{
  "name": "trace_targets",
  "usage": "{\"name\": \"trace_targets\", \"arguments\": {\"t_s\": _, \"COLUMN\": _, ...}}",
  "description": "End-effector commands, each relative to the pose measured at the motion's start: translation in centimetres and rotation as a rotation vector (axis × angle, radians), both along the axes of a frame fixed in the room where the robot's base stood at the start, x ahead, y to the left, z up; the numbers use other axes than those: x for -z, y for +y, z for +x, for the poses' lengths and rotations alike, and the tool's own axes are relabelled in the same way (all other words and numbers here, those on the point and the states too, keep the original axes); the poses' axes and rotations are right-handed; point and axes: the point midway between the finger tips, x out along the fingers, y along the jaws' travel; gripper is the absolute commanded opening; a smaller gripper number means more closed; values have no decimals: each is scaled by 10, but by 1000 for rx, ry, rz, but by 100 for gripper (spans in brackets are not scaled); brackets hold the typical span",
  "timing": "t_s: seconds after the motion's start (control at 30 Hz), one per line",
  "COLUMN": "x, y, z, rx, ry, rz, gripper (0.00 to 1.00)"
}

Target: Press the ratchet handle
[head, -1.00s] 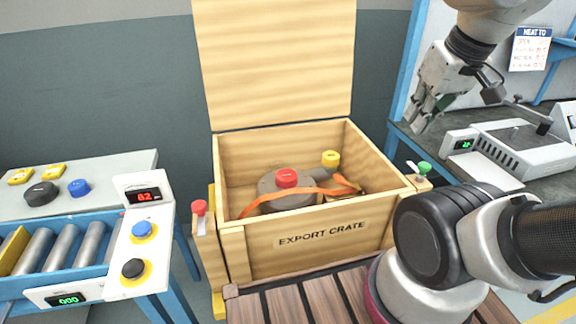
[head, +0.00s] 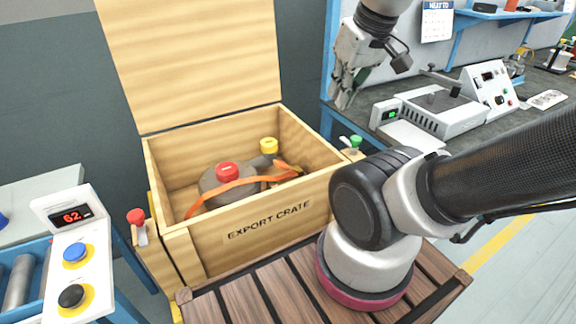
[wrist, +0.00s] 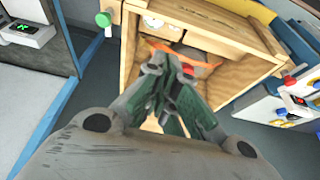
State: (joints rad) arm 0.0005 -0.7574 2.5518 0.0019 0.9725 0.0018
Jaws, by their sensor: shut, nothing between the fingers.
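The open wooden export crate (head: 255,232) holds a grey blower (head: 211,180) with a red cap (head: 227,172) and a yellow cap (head: 268,145). An orange strap (head: 236,184) runs over the blower; it also shows in the wrist view (wrist: 208,65). I cannot clearly pick out the ratchet handle on the strap; the crate wall and my fingers hide part of it. My gripper (head: 344,97) is shut and empty, above and behind the crate's right side. In the wrist view its fingertips (wrist: 170,68) point toward the crate and cover part of its inside.
A green-knobbed lever (head: 355,143) stands at the crate's right side and a red-knobbed one (head: 137,217) at its left. The raised lid (head: 190,60) stands behind. A bench with a grey device (head: 440,108) is right; a button panel (head: 75,255) is left.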

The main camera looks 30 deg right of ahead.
Motion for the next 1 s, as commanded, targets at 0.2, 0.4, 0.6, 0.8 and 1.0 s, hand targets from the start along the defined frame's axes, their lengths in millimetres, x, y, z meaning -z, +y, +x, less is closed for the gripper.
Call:
{"name": "trace_targets", "arguments": {"t_s": 0.2, "x": 0, "y": 0, "z": 0, "rx": 0, "ry": 0, "rz": 0, "gripper": 0}}
{"name": "trace_targets", "arguments": {"t_s": 0.4, "x": 8, "y": 0, "z": 2, "rx": 2, "ry": 37, "rz": 0, "gripper": 0}}
{"name": "trace_targets", "arguments": {"t_s": 0.6, "x": 36, "y": -2, "z": 19, "rx": 7, "ry": 196, "rz": 0, "gripper": 0}}
{"name": "trace_targets", "arguments": {"t_s": 0.8, "x": 68, "y": -5, "z": 59, "rx": 83, "ry": 348, "rz": 10, "gripper": 0}}
{"name": "trace_targets", "arguments": {"t_s": 1.0, "x": 111, "y": -9, "z": 108, "rx": 349, "ry": 447, "rz": 40, "gripper": 0}}
